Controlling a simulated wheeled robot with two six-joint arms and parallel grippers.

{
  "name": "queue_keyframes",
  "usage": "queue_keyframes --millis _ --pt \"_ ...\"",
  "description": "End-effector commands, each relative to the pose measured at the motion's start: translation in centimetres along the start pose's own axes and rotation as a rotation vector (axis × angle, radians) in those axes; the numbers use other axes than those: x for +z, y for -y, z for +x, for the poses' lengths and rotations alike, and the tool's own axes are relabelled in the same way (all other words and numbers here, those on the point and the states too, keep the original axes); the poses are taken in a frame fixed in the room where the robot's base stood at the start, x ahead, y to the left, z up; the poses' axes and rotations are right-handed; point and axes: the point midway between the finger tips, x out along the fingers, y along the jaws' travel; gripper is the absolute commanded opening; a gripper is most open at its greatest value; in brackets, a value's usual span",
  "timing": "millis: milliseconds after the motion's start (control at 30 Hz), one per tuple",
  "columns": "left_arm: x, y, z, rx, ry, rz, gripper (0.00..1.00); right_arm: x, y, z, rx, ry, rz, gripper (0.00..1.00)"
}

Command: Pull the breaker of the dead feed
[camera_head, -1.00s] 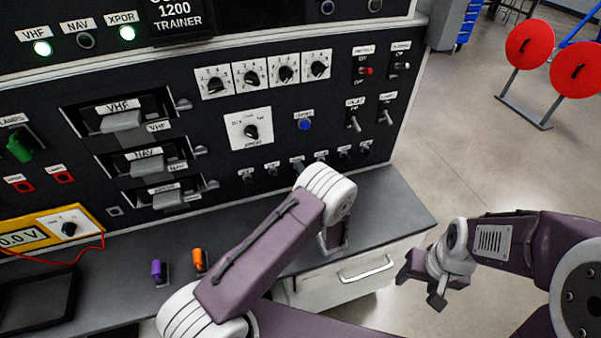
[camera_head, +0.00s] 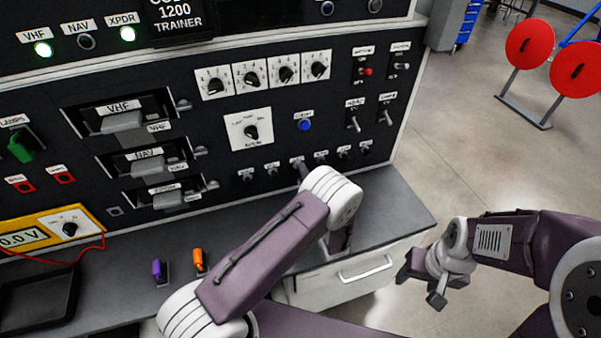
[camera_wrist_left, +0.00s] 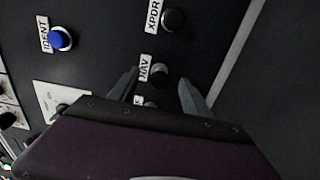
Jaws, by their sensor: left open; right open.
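The NAV lamp (camera_head: 86,42) is dark, while the VHF lamp (camera_head: 43,49) and XPDR lamp (camera_head: 127,34) glow green. A row of black breaker knobs runs along the panel's bottom. In the left wrist view, the NAV breaker (camera_wrist_left: 159,73) stands between the fingertips of my open left gripper (camera_wrist_left: 158,78); I cannot tell whether they touch it. The XPDR breaker (camera_wrist_left: 173,19) is beyond it, and another knob is partly hidden by the gripper. In the head view, my forearm hides most of the left gripper. My right gripper (camera_head: 432,280) is open and empty, away from the panel.
A blue IDENT button (camera_head: 304,124) is above the breaker row. Purple (camera_head: 158,270) and orange (camera_head: 199,260) items and a dark tray (camera_head: 38,300) lie on the bench. A yellow meter (camera_head: 45,230) with a red lead is at left.

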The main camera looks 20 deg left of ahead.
Motion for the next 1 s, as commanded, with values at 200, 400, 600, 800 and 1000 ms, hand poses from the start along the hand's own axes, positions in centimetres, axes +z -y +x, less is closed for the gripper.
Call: queue_keyframes --millis 200,400,600,800,1000 --pt "0.1 -0.1 -2.2 -0.001 0.003 0.002 0.56 -0.1 0.0 -0.7 0.000 0.000 0.000 0.57" --pt "0.1 -0.1 -4.2 0.000 0.004 0.001 0.56 -0.1 0.0 -1.1 0.000 0.000 0.000 0.57" --pt "0.1 -0.1 -5.8 0.000 0.003 0.000 0.56 -0.1 0.0 -1.3 0.000 0.000 0.000 0.57" --pt "0.0 0.0 -6.1 0.001 0.000 0.000 0.56 -0.1 0.0 -1.3 0.000 0.000 0.000 0.57" --pt "0.0 0.0 -6.1 0.000 0.001 0.000 0.56 -0.1 0.0 -1.3 0.000 0.000 0.000 0.57"
